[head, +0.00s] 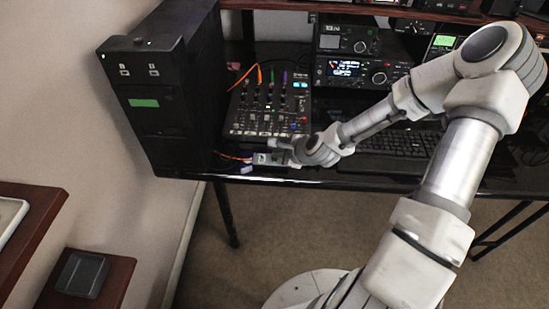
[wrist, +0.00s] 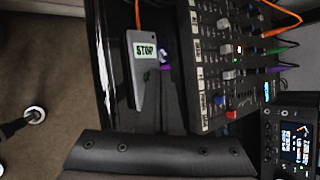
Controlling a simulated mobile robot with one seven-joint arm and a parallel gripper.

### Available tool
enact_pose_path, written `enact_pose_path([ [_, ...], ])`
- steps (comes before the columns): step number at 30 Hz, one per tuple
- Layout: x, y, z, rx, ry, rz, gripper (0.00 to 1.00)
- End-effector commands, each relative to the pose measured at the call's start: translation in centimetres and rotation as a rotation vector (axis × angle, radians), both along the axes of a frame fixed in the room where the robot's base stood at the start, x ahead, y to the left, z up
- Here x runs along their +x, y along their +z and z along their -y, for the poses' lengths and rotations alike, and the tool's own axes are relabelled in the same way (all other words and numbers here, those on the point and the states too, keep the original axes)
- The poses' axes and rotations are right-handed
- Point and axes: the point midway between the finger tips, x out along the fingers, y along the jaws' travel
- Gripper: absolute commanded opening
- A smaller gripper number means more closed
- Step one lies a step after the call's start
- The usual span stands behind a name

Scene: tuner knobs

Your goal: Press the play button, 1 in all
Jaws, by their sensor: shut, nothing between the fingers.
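A small grey player (wrist: 139,92) lies near the front edge of the black desk. Its lit display (wrist: 145,49) reads "STOP". A small green mark (wrist: 147,76) beside the display may be the play button; it is too small to be sure. In the head view the player (head: 266,158) is partly hidden by my gripper (head: 274,144), which is shut and empty, very close to the player. I cannot tell whether they touch. In the wrist view the fingertips do not show clearly.
An audio mixer (head: 266,118) with several knobs and faders stands right behind the player. A tall black tower (head: 150,95) stands to the left. A keyboard (head: 395,143) and radio units (head: 350,72) are to the right. Orange and purple cables run near the player.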

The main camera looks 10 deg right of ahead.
Motion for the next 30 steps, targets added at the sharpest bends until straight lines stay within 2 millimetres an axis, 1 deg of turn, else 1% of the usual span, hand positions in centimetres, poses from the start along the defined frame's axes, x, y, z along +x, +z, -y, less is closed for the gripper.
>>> enact_pose_path([
  [8, 0.0, -0.4, 0.0, 0.001, -0.001, 0.000, 0.00],
  [16, 0.0, -0.3, 0.0, 0.000, 0.000, 0.000, 0.00],
  [25, 0.0, 1.1, 0.0, 0.000, 0.000, 0.000, 0.00],
  [30, 0.0, 1.1, 0.0, 0.000, 0.000, 0.000, 0.00],
])
